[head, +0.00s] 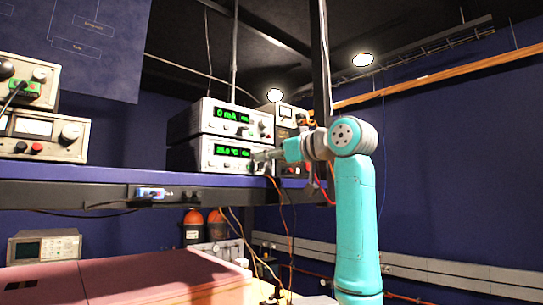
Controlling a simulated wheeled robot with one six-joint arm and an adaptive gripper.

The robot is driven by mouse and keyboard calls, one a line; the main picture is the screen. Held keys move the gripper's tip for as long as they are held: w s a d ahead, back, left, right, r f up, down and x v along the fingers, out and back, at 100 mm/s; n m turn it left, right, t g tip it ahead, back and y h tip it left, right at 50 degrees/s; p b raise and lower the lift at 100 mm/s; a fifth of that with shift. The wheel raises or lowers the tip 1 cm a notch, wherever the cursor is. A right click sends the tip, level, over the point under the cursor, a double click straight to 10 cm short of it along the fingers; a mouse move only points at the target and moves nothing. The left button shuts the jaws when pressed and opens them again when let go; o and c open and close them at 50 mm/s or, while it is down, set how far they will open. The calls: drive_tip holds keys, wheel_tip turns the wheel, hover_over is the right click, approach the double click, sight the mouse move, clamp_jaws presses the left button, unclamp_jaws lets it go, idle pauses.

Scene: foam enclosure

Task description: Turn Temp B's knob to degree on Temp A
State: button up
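Two stacked white-faced instruments stand on the shelf. The upper unit (222,118) has a green display that seems to read 0 mA, with small knobs at its right. The lower unit (212,153) has a green display that seems to read 25.0 °C. I cannot read any Temp A or Temp B label. My gripper (262,157) is at the right part of the lower unit's front and covers part of it. Any knob there is hidden, and I cannot tell whether the gripper touches it or how far its fingers are apart.
The blue shelf (90,174) runs under the instruments, with cables hanging below its edge. Another instrument (290,120) stands close behind my wrist at the right. More stacked units (45,135) are at the far left. A pink-topped surface (130,277) lies below.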

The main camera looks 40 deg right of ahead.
drive_tip(key=shift+s, duration=0.1)
drive_tip(key=s, duration=1.1)
drive_tip(key=shift+s+d, duration=0.3)
drive_tip(key=shift+s, duration=0.1)
drive_tip(key=shift+s+r, duration=0.1)
